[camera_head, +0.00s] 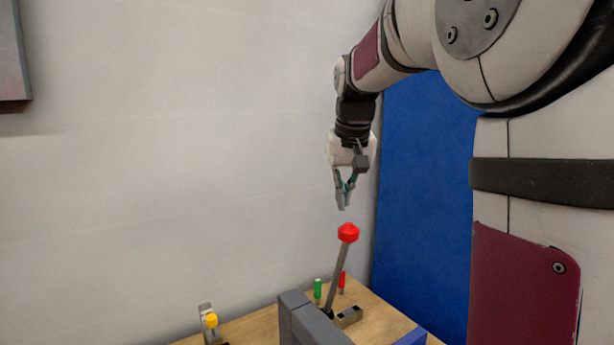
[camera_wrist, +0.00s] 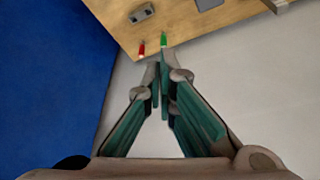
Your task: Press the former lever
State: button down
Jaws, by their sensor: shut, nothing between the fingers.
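A lever with a grey shaft and a red knob (camera_head: 348,232) rises from the wooden table, leaning slightly to the right at its top. My gripper (camera_head: 343,207) is above the red knob in the head view, pointing down, with a small gap between them in the picture. Its fingers are shut and empty. In the wrist view, the fingertips (camera_wrist: 161,58) meet near the table edge. The lever's knob cannot be made out in the wrist view.
A green peg (camera_head: 318,289) and a red peg (camera_head: 342,281) stand by the lever's base. A grey block (camera_head: 309,322), a yellow-knobbed fixture (camera_head: 211,321) and a blue piece (camera_head: 411,337) are on the wooden table (camera_head: 262,326). A wall and a blue panel (camera_head: 425,190) stand behind.

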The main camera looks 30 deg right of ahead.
jog(key=shift+s+a+f+p, duration=0.35)
jog(key=shift+s+f+p, duration=0.1)
jog(key=shift+s+f, duration=0.3)
jog(key=shift+s+a+f+p, duration=0.3)
jog(key=shift+s+f+p, duration=0.15)
jog(key=shift+s+f, duration=0.25)
